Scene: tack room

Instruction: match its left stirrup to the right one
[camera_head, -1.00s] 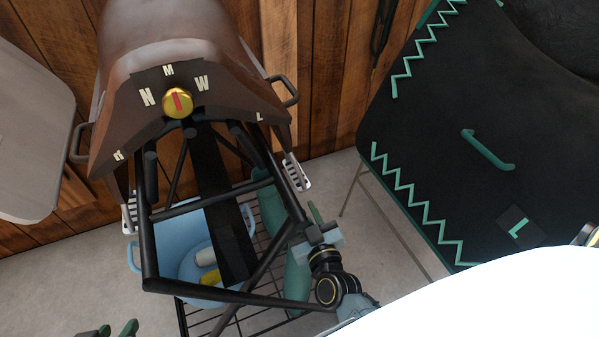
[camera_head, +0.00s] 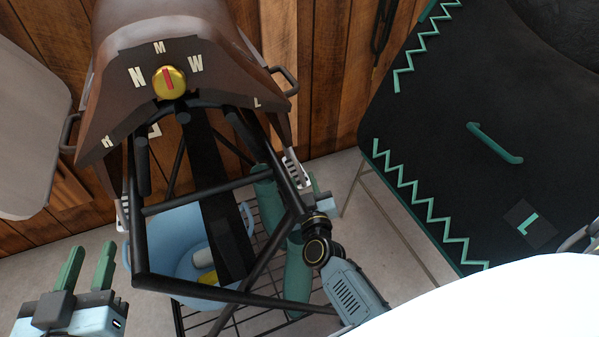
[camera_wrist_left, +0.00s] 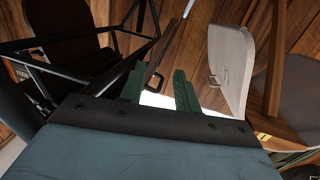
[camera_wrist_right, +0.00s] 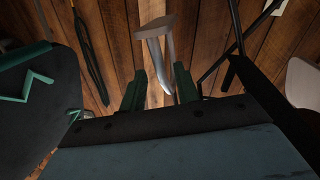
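A brown saddle (camera_head: 165,35) sits on a black rack, with a gold dial (camera_head: 169,82) between letters N, M and W. The stirrup on the side marked L (camera_head: 292,172) hangs at picture right; the one on the side marked R (camera_head: 122,214) hangs at picture left, partly hidden by the rack. My right gripper (camera_head: 318,196) is close to the L-side stirrup, its fingers partly hidden. In the right wrist view its fingers (camera_wrist_right: 160,88) are apart, with a grey metal piece, apparently the stirrup (camera_wrist_right: 156,32), ahead between them; contact is unclear. My left gripper (camera_head: 90,266) is open and empty, below the R-side stirrup.
The black rack frame (camera_head: 215,188) stands between my arms. A blue tub (camera_head: 170,235) and green roll (camera_head: 297,275) sit below it. A black pad with green zigzag trim (camera_head: 430,130) fills the right. A pale panel (camera_head: 30,130) is at left, against the plank wall.

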